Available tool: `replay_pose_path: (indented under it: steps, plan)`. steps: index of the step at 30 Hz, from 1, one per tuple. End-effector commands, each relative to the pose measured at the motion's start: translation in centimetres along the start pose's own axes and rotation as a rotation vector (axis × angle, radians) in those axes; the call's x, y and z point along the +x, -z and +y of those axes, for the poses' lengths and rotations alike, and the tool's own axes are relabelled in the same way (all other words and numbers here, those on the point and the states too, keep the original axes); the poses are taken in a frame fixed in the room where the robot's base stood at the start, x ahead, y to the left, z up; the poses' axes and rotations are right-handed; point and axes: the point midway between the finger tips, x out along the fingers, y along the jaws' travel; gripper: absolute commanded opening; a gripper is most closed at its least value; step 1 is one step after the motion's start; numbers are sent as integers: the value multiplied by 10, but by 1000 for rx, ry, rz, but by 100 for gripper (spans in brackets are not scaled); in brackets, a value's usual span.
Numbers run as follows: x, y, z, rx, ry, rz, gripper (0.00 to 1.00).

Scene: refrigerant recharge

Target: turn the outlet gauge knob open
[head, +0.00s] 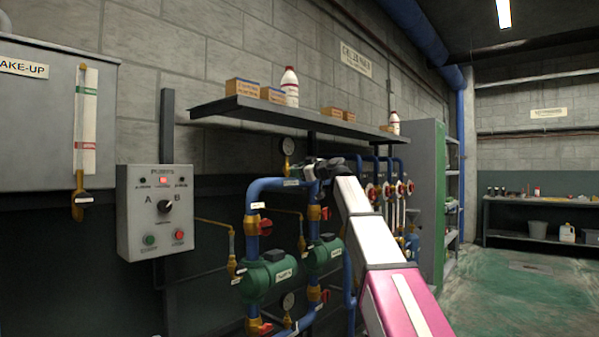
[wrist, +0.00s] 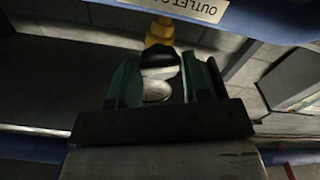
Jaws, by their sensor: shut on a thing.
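In the wrist view, my gripper (wrist: 162,72) is shut on the outlet gauge knob (wrist: 160,58), a small dark piece between its two green fingers. A yellow brass fitting (wrist: 160,30) stands just beyond the knob. A label starting with "OUTLET" (wrist: 195,8) is on the blue pipe (wrist: 270,24) above it. In the head view, my gripper (head: 318,168) is at the top of the blue pipework, and the knob cannot be made out there. A round gauge (head: 287,146) stands just left of the gripper. How far the knob is turned cannot be told.
Green pumps (head: 268,276) and red-handled valves (head: 265,227) sit below on the blue pipes. A shelf (head: 225,105) with boxes and bottles hangs above my gripper. A grey control box (head: 133,215) is on the left. Open floor (head: 520,295) lies to the right.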

Motion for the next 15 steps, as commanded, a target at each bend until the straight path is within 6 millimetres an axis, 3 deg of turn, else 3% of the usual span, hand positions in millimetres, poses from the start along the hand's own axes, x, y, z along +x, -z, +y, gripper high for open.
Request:
replay_pose_path:
  steps: [7, 15]
  plan:
    - [-1, -1, 0, -42, 0, -1, 15]
    - [-2, -1, -1, -320, 1, -1, 15]
